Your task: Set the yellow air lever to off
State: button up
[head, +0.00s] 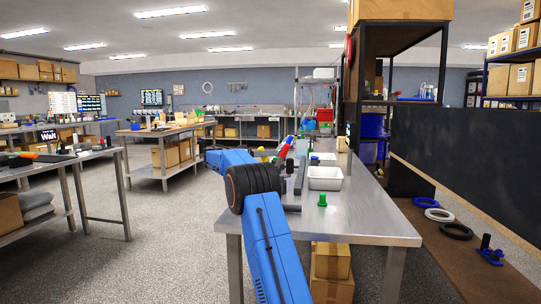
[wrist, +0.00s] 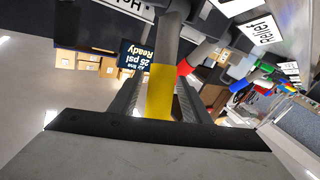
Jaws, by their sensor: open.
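In the wrist view a lever with a yellow sleeve (wrist: 161,92) and a grey upper part lies between the two fingers of my gripper (wrist: 160,84). The fingers stand open on either side of the yellow sleeve; I cannot tell whether either touches it. A red-banded lever (wrist: 186,68) is just to the right. In the head view my blue arm reaches over the near left part of the steel bench (head: 365,228), and my gripper is mostly hidden behind it. No "off" mark is readable.
An upside-down sign reading "Air line 26 psi Ready" (wrist: 145,57) and a "Relief" label (wrist: 260,36) show in the wrist view. A white tray (head: 325,179) and a green piece (head: 322,200) stand on the bench. The bench's near right part is clear.

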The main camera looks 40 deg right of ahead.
jog(key=shift+s+d, duration=0.15)
jog(key=shift+d, duration=0.35)
grip_shut()
jog(key=shift+s+d, duration=0.1)
jog(key=s+d+f+m+t+y, duration=0.2)
jog(key=s+d+m+t+y, duration=0.1)
jog(key=y, duration=0.4)
jog(key=shift+s+d+f+m+t, duration=0.4)
jog(key=shift+s+d+t, duration=0.3)
jog(key=shift+s+d, duration=0.55)
jog(key=shift+s+a+y, duration=0.15)
jog(key=shift+s+y, duration=0.05)
jog(key=shift+y, duration=0.1)
